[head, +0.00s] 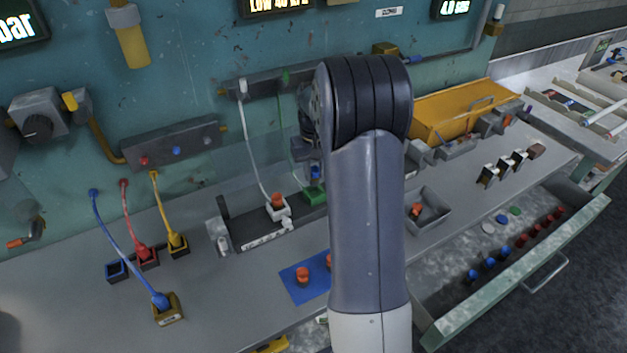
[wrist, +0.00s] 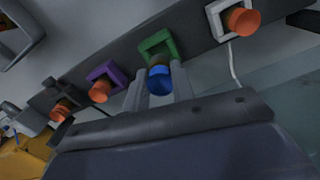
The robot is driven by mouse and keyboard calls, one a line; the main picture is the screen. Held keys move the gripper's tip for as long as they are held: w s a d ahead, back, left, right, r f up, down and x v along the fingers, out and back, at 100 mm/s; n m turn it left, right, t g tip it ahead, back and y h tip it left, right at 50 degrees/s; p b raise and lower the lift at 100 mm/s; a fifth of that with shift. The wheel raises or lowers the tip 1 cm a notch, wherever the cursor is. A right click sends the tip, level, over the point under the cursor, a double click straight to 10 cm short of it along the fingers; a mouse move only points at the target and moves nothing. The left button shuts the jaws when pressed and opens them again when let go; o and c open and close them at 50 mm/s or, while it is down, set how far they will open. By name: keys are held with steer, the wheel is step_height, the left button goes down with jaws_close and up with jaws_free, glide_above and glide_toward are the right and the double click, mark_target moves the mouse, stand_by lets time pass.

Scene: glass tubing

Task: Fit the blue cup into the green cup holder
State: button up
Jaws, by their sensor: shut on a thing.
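The blue cup (wrist: 160,82) is between the two fingers of my gripper (wrist: 158,84) in the wrist view, with an orange-yellow band at its far end. My gripper is shut on it. The green cup holder (wrist: 153,44), a square frame, lies just beyond the cup, and the cup's far end overlaps its near edge in the picture. In the head view the blue cup (head: 315,172) shows just above the green holder (head: 314,195), partly hidden by my arm. I cannot tell whether the cup touches the holder or is inside it.
The holder is in a dark rail between a white holder (wrist: 214,18) with an orange cup (wrist: 243,21) and a purple holder (wrist: 118,71) with another. A grey tray (head: 440,222) stands right of my arm. An open drawer (head: 572,232) holds several red and blue cups.

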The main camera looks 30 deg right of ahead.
mark_target(315, 182)
steer(key=shift+f+p, duration=0.3)
steer(key=shift+f, duration=1.8)
steer(key=shift+f, duration=0.1)
steer(key=shift+f, duration=0.15)
steer(key=o, duration=1)
steer(key=shift+c, duration=0.2)
step_height(315, 182, up, 12)
steer(key=shift+r+b, duration=0.25)
steer(key=shift+b, duration=0.3)
steer(key=shift+f, duration=0.15)
